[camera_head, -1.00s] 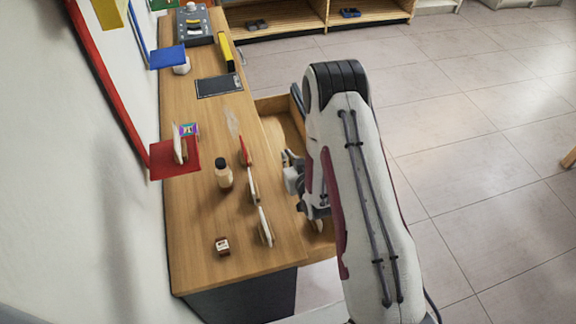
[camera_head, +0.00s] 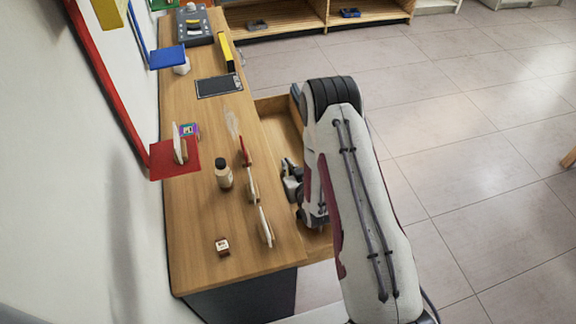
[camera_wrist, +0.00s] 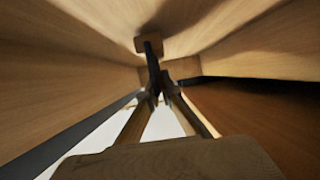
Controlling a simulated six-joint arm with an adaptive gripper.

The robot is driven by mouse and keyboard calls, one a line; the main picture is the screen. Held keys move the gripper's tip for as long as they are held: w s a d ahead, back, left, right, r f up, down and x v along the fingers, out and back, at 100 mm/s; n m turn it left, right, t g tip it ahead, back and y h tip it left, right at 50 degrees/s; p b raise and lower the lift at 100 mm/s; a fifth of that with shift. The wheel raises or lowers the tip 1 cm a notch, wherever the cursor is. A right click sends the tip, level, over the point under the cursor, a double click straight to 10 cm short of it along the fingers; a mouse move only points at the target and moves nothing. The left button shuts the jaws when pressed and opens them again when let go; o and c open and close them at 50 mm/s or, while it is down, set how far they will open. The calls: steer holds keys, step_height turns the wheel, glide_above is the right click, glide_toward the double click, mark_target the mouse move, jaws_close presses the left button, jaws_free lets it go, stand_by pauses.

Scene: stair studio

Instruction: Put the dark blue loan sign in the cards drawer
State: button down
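An open wooden drawer (camera_head: 282,113) juts from the right side of the desk. My gripper (camera_head: 291,181) is at or in this drawer in the head view, largely hidden behind my arm. In the wrist view, pale wooden walls close around the camera. A thin dark upright piece (camera_wrist: 153,62) there meets a small wooden block (camera_wrist: 149,44), and a broad wooden piece (camera_wrist: 180,160) fills the near bottom. I cannot tell which of these, if any, belongs to the dark blue loan sign. My fingertips and any grip cannot be made out.
On the desk (camera_head: 195,235) stand a red-edged sign (camera_head: 244,150), pale signs on wooden feet (camera_head: 265,227), a bottle (camera_head: 223,174) and a small box (camera_head: 222,245). A dark tablet (camera_head: 219,85) lies farther back. Open tiled floor is at right.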

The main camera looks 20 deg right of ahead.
steer(key=shift+f, duration=0.3)
steer(key=c, duration=2.3)
jaws_free()
steer(key=shift+r, duration=0.1)
steer(key=shift+v, duration=6)
steer(key=shift+r, duration=0.1)
